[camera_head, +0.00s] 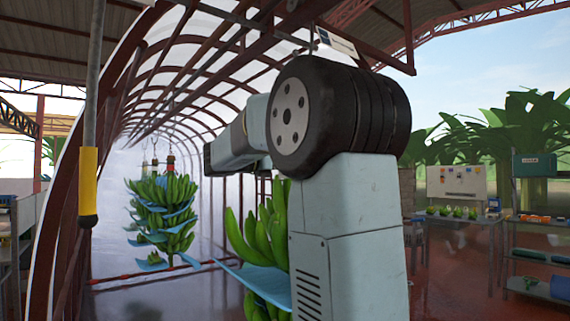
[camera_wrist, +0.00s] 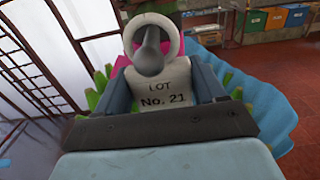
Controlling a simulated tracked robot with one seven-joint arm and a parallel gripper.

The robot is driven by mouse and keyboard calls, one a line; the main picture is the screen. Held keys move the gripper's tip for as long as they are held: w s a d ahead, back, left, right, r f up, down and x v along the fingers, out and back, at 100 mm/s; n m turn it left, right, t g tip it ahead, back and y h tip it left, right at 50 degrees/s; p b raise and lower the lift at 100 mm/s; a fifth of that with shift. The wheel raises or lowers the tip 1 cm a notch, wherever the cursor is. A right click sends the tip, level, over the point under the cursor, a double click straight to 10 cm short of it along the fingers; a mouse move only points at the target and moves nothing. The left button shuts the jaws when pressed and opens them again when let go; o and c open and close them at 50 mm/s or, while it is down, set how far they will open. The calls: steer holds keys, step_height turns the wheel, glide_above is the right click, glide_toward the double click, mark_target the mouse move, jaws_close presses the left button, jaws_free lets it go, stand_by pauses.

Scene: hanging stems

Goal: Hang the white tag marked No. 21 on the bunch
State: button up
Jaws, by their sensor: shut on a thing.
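The white tag (camera_wrist: 166,92), marked LOT No. 21, is held in my gripper (camera_wrist: 160,98) in the wrist view. The two dark jaws are shut on it from both sides. Its round ring end points away from me, and a grey rounded piece shows in the ring's opening; I cannot tell whether it passes through. Behind the tag are a blue sheet (camera_wrist: 270,115), some green fruit and a pink patch, mostly hidden. In the head view a near green banana bunch (camera_head: 262,237) with blue sheets is partly hidden by my arm. My gripper is hidden there.
Another bunch (camera_head: 165,212) with blue sheets hangs further back at the left under the arched frame. A dark pole with a yellow sleeve (camera_head: 88,180) hangs close at the left. A table (camera_head: 460,219) and a shelf (camera_head: 540,260) stand at the right. Coloured bins (camera_wrist: 290,18) stand behind.

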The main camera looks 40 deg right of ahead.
steer(key=shift+d+f, duration=0.15)
steer(key=shift+f, duration=0.2)
stand_by(0.3)
steer(key=o, duration=1.3)
